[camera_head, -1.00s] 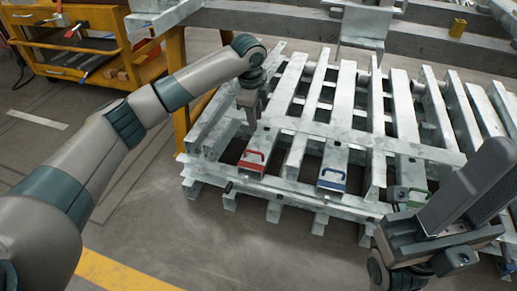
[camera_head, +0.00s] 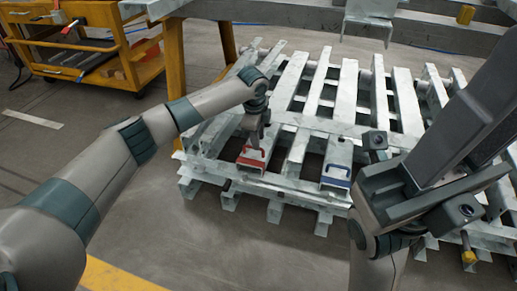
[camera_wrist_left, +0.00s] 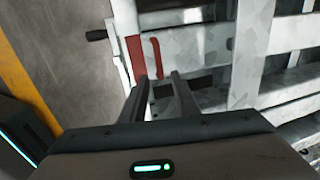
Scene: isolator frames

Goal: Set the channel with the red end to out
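The channel with the red end (camera_head: 250,158) lies in the galvanised steel stack, its red end facing me with a red handle on top. In the left wrist view the red end (camera_wrist_left: 137,60) and its handle (camera_wrist_left: 157,55) show just beyond the fingertips. My left gripper (camera_head: 258,138) points down just above the channel, close behind the handle. In the left wrist view its two fingers (camera_wrist_left: 158,77) stand apart with nothing seen gripped between them; contact with the handle cannot be told. My right gripper (camera_head: 425,195) is large and near at the right; its fingers are not clear.
A channel with a blue end (camera_head: 336,175) lies right of the red one. Other steel channels fill the stack. A yellow trolley (camera_head: 95,60) stands back left beside a yellow post (camera_head: 174,75). Bare floor (camera_head: 200,245) lies in front of the stack.

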